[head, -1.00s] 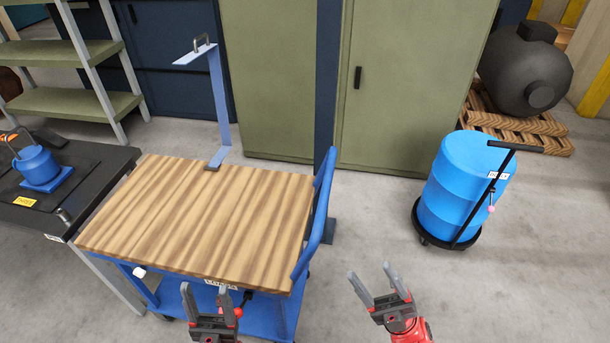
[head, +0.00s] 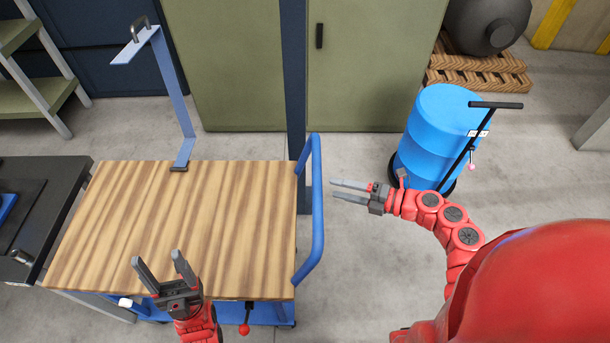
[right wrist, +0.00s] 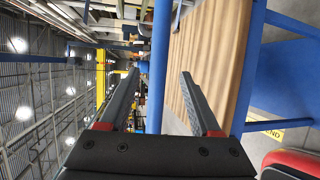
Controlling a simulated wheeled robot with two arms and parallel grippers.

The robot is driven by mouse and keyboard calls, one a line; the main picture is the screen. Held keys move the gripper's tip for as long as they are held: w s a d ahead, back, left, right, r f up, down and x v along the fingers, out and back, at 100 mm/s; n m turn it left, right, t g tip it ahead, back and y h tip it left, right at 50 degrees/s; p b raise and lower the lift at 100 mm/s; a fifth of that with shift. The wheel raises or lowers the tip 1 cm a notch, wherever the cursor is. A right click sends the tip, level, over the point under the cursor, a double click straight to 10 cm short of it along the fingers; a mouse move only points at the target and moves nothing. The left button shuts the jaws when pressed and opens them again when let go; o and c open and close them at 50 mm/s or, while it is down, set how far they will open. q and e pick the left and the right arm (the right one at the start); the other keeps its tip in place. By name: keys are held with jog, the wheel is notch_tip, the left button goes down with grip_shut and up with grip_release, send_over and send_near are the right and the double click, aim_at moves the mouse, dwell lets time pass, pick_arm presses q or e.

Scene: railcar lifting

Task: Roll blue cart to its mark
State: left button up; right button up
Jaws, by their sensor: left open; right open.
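The blue cart has a striped wooden top (head: 215,210) and a blue push handle (head: 317,215) on its right end. My right gripper (head: 334,189) is open, pointing left, with its fingertips just right of the handle. In the right wrist view the blue handle bar (right wrist: 160,70) runs between the open fingers (right wrist: 160,75), not gripped. My left gripper (head: 160,262) is open and empty over the front part of the wooden top. A red-knobbed lever (head: 244,328) hangs below the cart's front edge. I cannot make out the cart's mark on the floor.
A blue drum (head: 440,135) on a dolly stands at right. A black bench (head: 50,205) is close on the cart's left. A blue bracket (head: 172,90) rises at the cart's back edge, before green cabinets (head: 375,70). Bare floor lies right of the handle.

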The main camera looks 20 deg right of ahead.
jog(key=p+x, duration=0.3)
jog(key=x, duration=0.7)
grip_shut()
dwell(1.1)
